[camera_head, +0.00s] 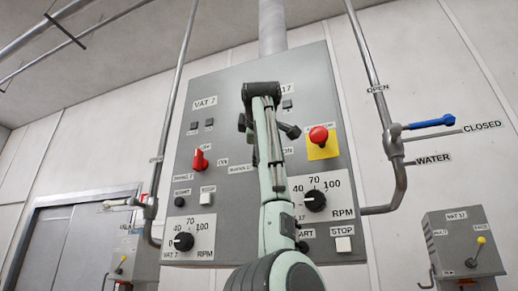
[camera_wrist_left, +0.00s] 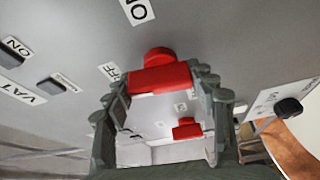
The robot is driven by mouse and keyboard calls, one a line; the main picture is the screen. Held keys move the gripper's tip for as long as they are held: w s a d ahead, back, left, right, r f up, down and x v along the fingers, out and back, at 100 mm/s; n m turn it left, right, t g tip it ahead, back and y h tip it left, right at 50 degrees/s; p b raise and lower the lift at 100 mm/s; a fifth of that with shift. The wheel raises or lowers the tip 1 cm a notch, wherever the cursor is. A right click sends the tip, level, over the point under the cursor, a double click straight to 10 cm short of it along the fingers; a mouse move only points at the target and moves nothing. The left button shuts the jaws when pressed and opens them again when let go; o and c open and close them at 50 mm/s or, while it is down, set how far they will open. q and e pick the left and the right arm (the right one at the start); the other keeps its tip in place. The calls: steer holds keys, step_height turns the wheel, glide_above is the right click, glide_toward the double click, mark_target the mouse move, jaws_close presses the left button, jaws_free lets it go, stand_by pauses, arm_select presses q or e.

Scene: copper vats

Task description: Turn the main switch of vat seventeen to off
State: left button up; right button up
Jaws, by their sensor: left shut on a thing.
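The grey control panel (camera_head: 235,75) carries VAT 7 controls on its left half and vat 17 controls on its right half. My left gripper (camera_head: 268,128) is at the upper middle of the panel, on the 17 side, and hides the main switch there. In the left wrist view, a red switch handle (camera_wrist_left: 160,78) lies between the fingers of my left gripper (camera_wrist_left: 162,82), which are shut on it. An ON label (camera_wrist_left: 137,10) and a partly seen OFF label (camera_wrist_left: 108,71) are near it. The handle's exact setting is unclear. My right gripper is not in view.
Vat 7's red switch (camera_head: 200,160) sits to the left; a red mushroom button (camera_head: 318,135) on yellow is close to the right of my arm. RPM dials (camera_head: 315,200) sit below. Pipes flank the panel, one with a blue valve lever (camera_head: 432,122).

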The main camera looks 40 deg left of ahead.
arm_select(q)
steer(key=shift+n, duration=0.5)
stand_by(0.3)
steer(key=o, duration=1.2)
steer(key=v, duration=1.2)
steer(key=shift+r, duration=0.2)
steer(key=shift+a, duration=0.1)
